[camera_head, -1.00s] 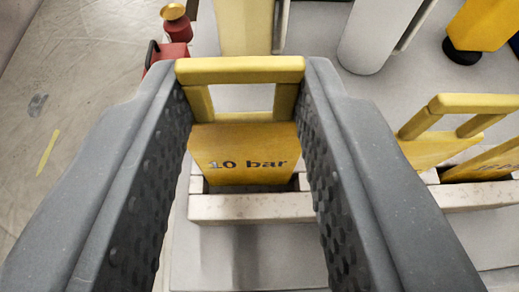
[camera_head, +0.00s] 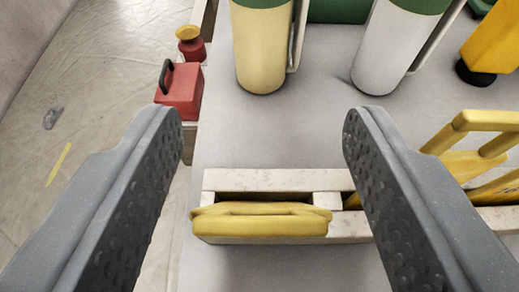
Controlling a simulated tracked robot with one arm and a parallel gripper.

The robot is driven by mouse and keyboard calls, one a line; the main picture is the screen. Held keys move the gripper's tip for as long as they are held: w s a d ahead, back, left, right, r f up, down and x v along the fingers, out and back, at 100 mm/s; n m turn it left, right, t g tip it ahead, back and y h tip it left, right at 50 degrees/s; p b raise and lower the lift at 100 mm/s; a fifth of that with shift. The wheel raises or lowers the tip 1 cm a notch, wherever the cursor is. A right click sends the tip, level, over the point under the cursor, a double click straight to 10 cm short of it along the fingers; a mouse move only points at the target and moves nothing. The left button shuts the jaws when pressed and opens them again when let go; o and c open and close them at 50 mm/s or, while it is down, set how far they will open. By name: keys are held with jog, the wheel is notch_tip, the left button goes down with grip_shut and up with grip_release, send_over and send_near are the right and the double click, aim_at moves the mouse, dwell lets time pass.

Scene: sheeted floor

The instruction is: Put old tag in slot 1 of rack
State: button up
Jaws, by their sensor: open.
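My gripper (camera_head: 262,130) is open, with its two grey dimpled fingers wide apart and nothing between their tips. The pale stone-like rack (camera_head: 222,179) lies ahead and below. A yellow tag (camera_head: 262,228) is at the rack's left slot, seen almost edge-on, with its handle over the front wall. Its face and lettering are hidden, and I cannot tell how far its lower end sits in the slot. The dark slot opening (camera_head: 262,197) shows behind it. More yellow tags (camera_head: 487,121) stand in the rack at right, partly behind my right finger.
A cream cylinder (camera_head: 262,50) and a white cylinder (camera_head: 392,45) stand behind the rack. A yellow object with a black foot (camera_head: 492,45) is at upper right. A red box (camera_head: 180,88) is at left by the grey surface's edge. Sheeted floor (camera_head: 60,120) lies beyond.

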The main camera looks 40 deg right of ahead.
jog(key=p+v, duration=0.2)
jog(key=v, duration=0.9)
jog(key=shift+s+a+r, duration=0.1)
jog(key=shift+r, duration=0.05)
